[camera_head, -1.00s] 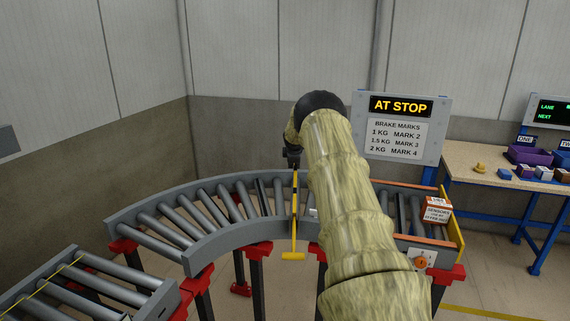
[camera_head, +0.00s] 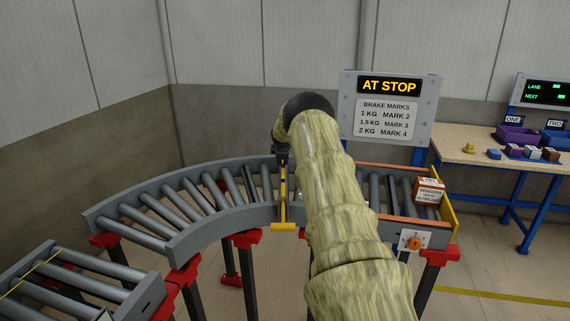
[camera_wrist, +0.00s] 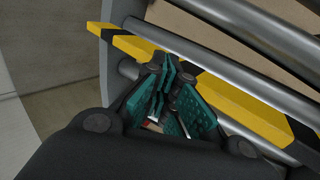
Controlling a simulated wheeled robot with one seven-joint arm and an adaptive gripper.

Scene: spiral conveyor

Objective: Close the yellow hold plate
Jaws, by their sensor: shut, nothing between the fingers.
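The yellow hold plate (camera_head: 283,205) is a narrow bar with black stripes, set across the curved roller conveyor, with a yellow T-shaped handle (camera_head: 284,227) at the near side. In the wrist view the yellow and black plate (camera_wrist: 235,97) runs diagonally beside the metal rollers. My gripper (camera_head: 281,157) is at the plate's far end, small and dark in the head view. In the wrist view my gripper (camera_wrist: 166,98) has green pads, closed together with nothing held, right beside the plate. I cannot tell whether they touch. My arm hides part of the conveyor right of the plate.
A box (camera_head: 429,191) stands at the conveyor's right end by a yellow end plate (camera_head: 447,214). An orange knob (camera_head: 414,243) is on the near side. A sign (camera_head: 389,108) reads AT STOP. A table (camera_head: 465,151) with bins stands at the right.

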